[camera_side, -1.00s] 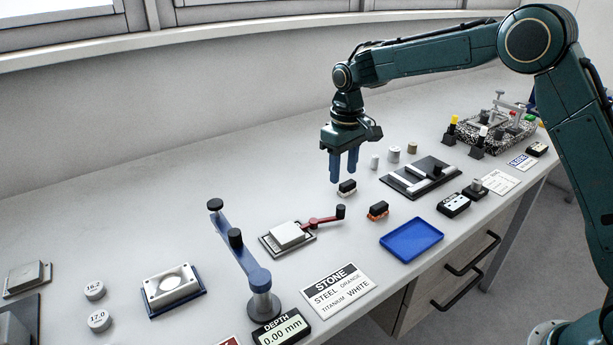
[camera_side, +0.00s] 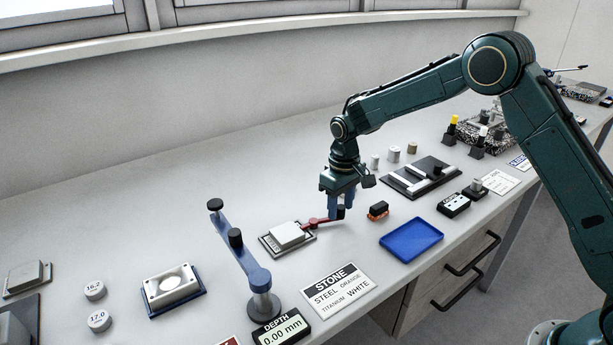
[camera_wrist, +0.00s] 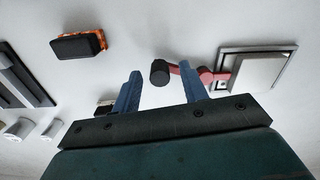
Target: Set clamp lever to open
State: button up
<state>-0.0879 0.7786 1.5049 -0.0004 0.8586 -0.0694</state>
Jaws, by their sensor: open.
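The clamp lever (camera_side: 318,222) is a red arm with a black knob. It extends to the right from a small fixture (camera_side: 287,237) with a light block on a dark-edged plate. In the wrist view the red lever (camera_wrist: 186,71), its black knob (camera_wrist: 159,72) and the fixture (camera_wrist: 254,70) show beyond the fingers. My gripper (camera_side: 341,208) is open, with its blue fingers down at the knob end of the lever. In the wrist view the knob appears between the two fingertips of my gripper (camera_wrist: 164,77); I cannot tell whether either finger touches it.
An orange-and-black block (camera_side: 378,210) stands just right of my gripper. A blue tray (camera_side: 411,240) and a STONE sign (camera_side: 338,289) lie nearer the front edge. A blue post-mounted arm (camera_side: 250,262) stands left of the fixture. A small dark-topped block (camera_wrist: 105,106) lies beside the left finger.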

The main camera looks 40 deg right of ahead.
jog(key=shift+c, duration=0.2)
grip_shut()
jog(key=shift+s, duration=0.1)
jog(key=shift+s+a+r+m, duration=0.1)
jog(key=shift+s+a+m, duration=0.25)
jog(key=shift+m, duration=0.45)
jog(key=shift+s+a+m, duration=0.15)
jog(key=shift+s+m, duration=0.25)
jog(key=shift+m, duration=0.4)
jog(key=m, duration=0.1)
jog(key=s+a+m, duration=0.1)
jog(key=m, duration=0.1)
jog(key=shift+s+a, duration=0.2)
jog(key=a+m, duration=0.1)
jog(key=m, duration=0.1)
jog(key=s+m, duration=0.1)
jog(key=m, duration=0.1)
jog(key=shift+a, duration=0.4)
jog(key=shift+s+a+m, duration=0.1)
jog(key=shift+a+m, duration=0.45)
jog(key=shift+m, duration=0.45)
jog(key=shift+s+a+m, duration=0.1)
jog(key=shift+a+m, duration=0.45)
jog(key=shift+m, duration=0.45)
